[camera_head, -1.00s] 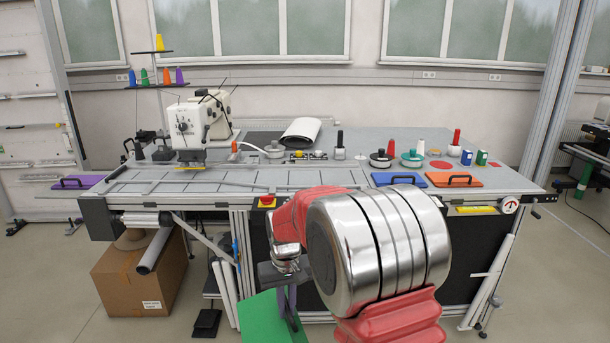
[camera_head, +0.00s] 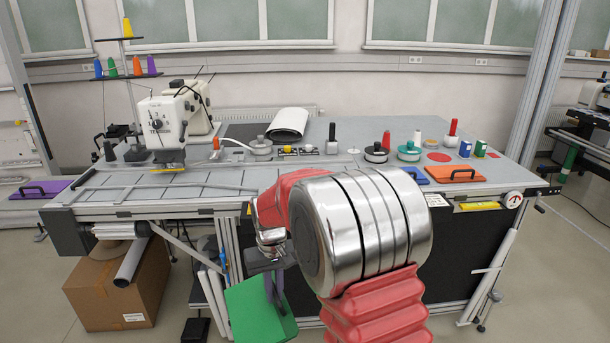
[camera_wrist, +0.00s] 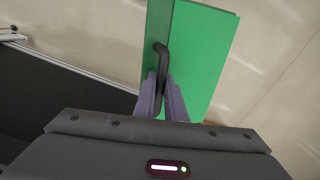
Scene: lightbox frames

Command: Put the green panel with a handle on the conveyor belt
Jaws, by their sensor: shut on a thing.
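My gripper (camera_head: 274,284) is shut on the dark handle (camera_wrist: 161,64) of the green panel (camera_wrist: 208,62). In the head view the green panel (camera_head: 258,312) hangs from the gripper, below table height and in front of the table's front side. Its lower edge is close to the bottom of the picture. In the wrist view the fingers (camera_wrist: 162,92) close around the near part of the handle. A grey segmented strip (camera_head: 150,184) runs along the front of the table top. I cannot tell whether this is the conveyor belt.
An orange panel (camera_head: 466,176) and a partly hidden blue panel (camera_head: 416,178) lie on the table at the right. A purple panel (camera_head: 22,194) is at the far left. A sewing machine (camera_head: 172,120) stands on the table. A cardboard box (camera_head: 115,290) sits under its left end.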

